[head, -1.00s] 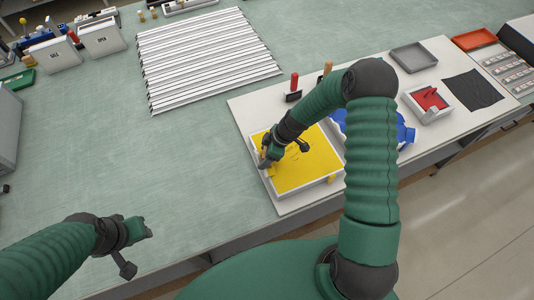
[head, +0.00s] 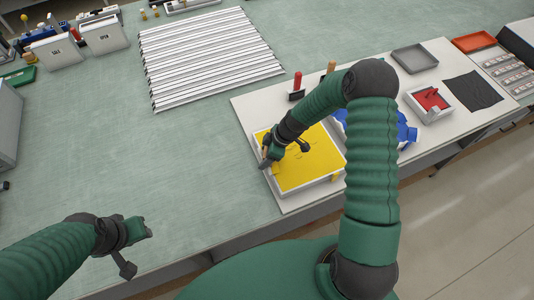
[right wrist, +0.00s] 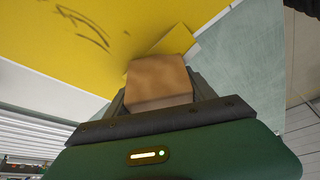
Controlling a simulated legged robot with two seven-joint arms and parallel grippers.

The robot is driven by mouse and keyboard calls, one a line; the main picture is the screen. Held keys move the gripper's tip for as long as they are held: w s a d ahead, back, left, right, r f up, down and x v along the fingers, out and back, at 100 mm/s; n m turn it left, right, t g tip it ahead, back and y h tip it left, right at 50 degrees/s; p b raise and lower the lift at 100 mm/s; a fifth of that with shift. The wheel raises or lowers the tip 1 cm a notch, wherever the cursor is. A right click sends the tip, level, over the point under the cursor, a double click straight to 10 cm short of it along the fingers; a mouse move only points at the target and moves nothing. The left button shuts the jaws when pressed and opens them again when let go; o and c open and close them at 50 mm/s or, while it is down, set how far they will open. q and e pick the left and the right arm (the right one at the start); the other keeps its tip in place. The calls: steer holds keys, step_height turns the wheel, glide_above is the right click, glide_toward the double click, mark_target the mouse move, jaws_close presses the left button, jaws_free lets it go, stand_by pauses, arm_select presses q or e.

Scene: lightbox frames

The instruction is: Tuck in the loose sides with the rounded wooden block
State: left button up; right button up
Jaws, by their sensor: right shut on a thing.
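A shallow white frame (head: 308,191) holds a yellow sheet (head: 305,172) and lies on the white board. In the right wrist view the yellow sheet (right wrist: 60,45) has dark creases or marks, and a loose yellow flap (right wrist: 172,40) sticks out at its edge. My right gripper (head: 266,163) is at the frame's left edge. It is shut on the rounded wooden block (right wrist: 158,80), whose end is at the flap; whether it touches is unclear. My left gripper (head: 148,228) hangs at the lower left, away from the frame; its jaws are too small to read.
A white board (head: 244,108) carries the frame, a blue piece (head: 405,133), a grey tray (head: 414,58), a small tray with red content (head: 430,102) and a black cloth (head: 472,88). Red-handled tool (head: 297,85) stands behind the frame.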

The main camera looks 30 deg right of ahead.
steer(key=shift+a+r, duration=0.15)
steer(key=shift+r, duration=0.25)
steer(key=r+p, duration=0.1)
steer(key=r, duration=0.1)
steer(key=d+r+p, duration=0.1)
steer(key=r+p, duration=0.1)
steer(key=shift+r, duration=0.4)
steer(key=shift+r+p, duration=0.4)
steer(key=shift+p, duration=0.05)
steer(key=shift+a+r, duration=0.1)
steer(key=shift+r, duration=0.15)
steer(key=shift+a+r, duration=0.1)
steer(key=shift+a, duration=0.2)
